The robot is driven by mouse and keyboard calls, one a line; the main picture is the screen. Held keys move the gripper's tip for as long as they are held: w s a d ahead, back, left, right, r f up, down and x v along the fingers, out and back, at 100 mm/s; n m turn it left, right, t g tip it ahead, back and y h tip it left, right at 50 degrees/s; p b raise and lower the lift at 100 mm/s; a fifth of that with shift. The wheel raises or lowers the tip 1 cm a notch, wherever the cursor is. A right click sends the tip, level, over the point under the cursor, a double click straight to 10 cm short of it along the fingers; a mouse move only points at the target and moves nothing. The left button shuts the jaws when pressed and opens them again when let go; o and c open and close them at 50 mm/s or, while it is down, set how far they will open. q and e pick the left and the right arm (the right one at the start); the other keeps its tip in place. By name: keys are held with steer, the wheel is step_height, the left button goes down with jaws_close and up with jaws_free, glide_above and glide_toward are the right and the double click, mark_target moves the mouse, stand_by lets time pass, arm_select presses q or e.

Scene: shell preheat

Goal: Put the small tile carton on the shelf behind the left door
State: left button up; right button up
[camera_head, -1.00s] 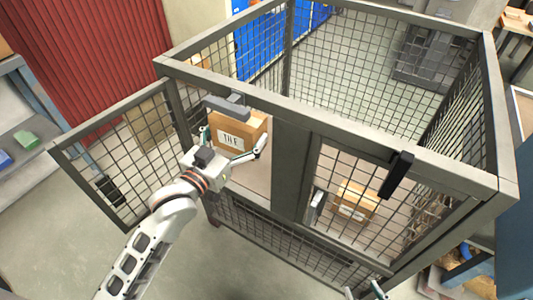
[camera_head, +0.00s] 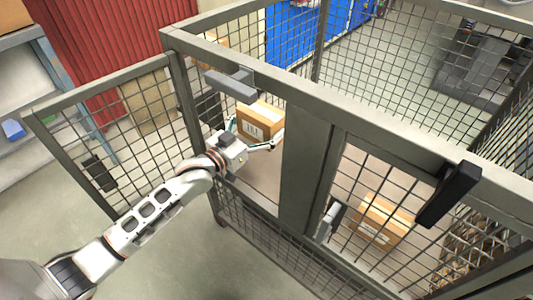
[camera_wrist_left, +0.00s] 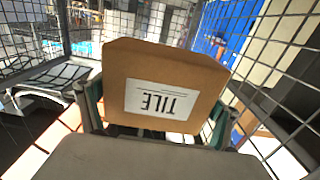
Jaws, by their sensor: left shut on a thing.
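The small tile carton (camera_head: 262,118) is a brown box with a white label. It reads TILE, upside down, in the left wrist view (camera_wrist_left: 163,85). My left gripper (camera_head: 254,136) is shut on it, one finger on each side, inside the left opening of the mesh cage. The left door (camera_head: 105,135) stands swung open to the left. The pale shelf (camera_head: 258,183) shows below the carton. I cannot tell whether the carton touches it. My right gripper is out of view.
A second carton (camera_head: 382,222) sits behind the closed right mesh door (camera_head: 400,245). A grey post (camera_head: 308,180) divides the two openings. A dark bracket (camera_head: 231,86) overhangs the left opening at the top rail. Bare shelf lies around the held carton.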

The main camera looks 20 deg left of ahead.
arm_select(q)
step_height(320, 180, down, 13)
steer(key=b, duration=0.4)
steer(key=shift+s+f+b, duration=0.1)
steer(key=shift+s+b, duration=0.05)
steer(key=shift+b, duration=0.25)
steer(key=shift+f, duration=0.1)
steer(key=shift+r, duration=0.35)
steer(key=shift+f, duration=0.15)
steer(key=o, duration=1.1)
steer(key=shift+f, duration=0.1)
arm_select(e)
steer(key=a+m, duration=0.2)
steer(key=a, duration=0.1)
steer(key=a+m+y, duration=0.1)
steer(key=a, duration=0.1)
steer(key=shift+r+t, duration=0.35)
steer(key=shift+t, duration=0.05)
